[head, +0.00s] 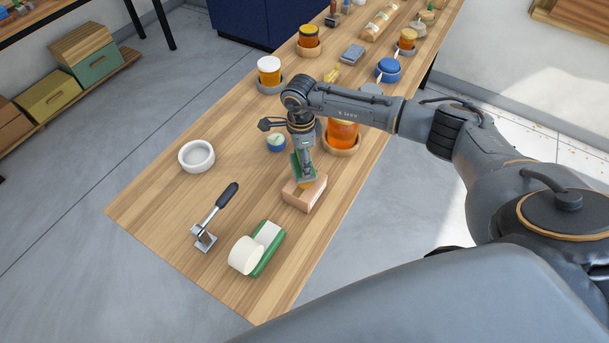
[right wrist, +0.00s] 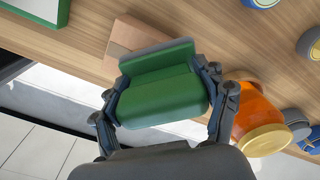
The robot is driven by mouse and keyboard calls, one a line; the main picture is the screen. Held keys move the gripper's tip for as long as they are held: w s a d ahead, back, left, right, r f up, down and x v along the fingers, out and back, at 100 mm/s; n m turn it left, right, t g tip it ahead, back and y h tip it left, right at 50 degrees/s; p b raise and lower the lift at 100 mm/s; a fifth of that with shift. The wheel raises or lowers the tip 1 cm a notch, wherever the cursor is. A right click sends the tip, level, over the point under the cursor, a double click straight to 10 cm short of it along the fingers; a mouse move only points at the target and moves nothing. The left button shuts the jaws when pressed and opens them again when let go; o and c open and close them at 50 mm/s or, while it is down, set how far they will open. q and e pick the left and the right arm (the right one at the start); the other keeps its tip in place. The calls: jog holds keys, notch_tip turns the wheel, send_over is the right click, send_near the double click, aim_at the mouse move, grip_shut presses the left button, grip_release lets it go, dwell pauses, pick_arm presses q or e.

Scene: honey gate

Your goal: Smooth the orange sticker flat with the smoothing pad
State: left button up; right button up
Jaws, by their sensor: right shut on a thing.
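My right gripper (head: 304,168) is shut on the green smoothing pad (right wrist: 160,98), which has a grey layer along its far edge. The pad also shows as a sliver in the head view (head: 297,164). The gripper points down over a light brown box (head: 306,196) on the table; the box also shows in the right wrist view (right wrist: 130,38), partly behind the pad. My left gripper is not in view.
Near the box are a tape dispenser (head: 258,248), a scraper-like tool with a black handle (head: 216,212), a white bowl (head: 196,156) and an orange jar (head: 343,134) on a wooden coaster. More jars and small items stand farther along the table (head: 150,205).

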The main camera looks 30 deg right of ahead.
jog(key=shift+r+p, duration=1.45)
jog(key=shift+r, duration=1.1)
